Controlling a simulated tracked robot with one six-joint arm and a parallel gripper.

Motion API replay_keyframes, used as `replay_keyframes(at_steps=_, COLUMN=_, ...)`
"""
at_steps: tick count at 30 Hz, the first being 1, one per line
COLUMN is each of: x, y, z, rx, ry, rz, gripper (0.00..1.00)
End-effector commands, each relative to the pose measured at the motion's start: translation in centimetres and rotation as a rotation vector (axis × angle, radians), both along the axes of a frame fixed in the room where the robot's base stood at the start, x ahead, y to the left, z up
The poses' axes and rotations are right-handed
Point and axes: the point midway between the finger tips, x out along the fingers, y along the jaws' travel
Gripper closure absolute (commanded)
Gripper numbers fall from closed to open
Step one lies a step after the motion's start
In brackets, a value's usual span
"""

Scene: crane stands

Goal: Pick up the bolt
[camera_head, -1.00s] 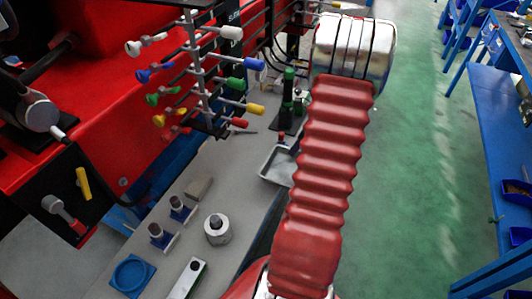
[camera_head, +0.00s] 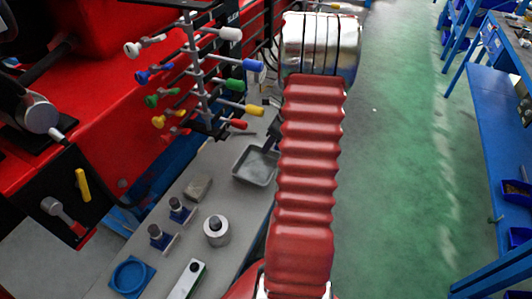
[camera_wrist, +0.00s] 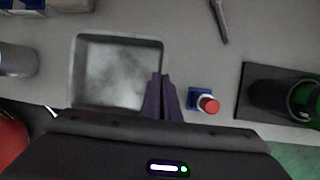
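I cannot tell for sure which thing is the bolt. In the wrist view a small red-topped piece (camera_wrist: 208,104) stands on a blue base, just right of my gripper. A thin grey pin-like piece (camera_wrist: 219,20) lies on the grey surface at the top. In the head view two dark-topped pieces (camera_head: 177,204) (camera_head: 156,231) stand on blue bases on the bench. My gripper (camera_wrist: 161,76) has its dark fingers close together, with nothing visible between them. They are over the right edge of a grey tray (camera_wrist: 78,75).
The tray also shows on the bench (camera_head: 241,178). A green bottle-like thing (camera_wrist: 304,97) on a dark plate stands at the right. A metal cylinder (camera_head: 216,231), a grey block (camera_head: 198,188) and a blue ring (camera_head: 131,275) are on the bench. A rack with coloured handles (camera_head: 203,80) rises behind.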

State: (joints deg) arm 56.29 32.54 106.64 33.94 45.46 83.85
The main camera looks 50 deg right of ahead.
Motion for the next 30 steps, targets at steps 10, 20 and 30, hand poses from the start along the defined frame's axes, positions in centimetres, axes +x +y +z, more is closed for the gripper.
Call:
replay_keyframes(at_steps=10, x=0.4, y=0.3, z=-3.5, rx=0.001, ry=0.000, rz=-0.001, gripper=1.00)
replay_keyframes(at_steps=20, x=0.4, y=0.3, z=-3.6, rx=0.000, ry=-0.001, rz=0.000, gripper=1.00)
replay_keyframes(at_steps=30, x=0.4, y=0.3, z=-3.7, rx=0.000, ry=0.000, rz=0.000, gripper=0.79)
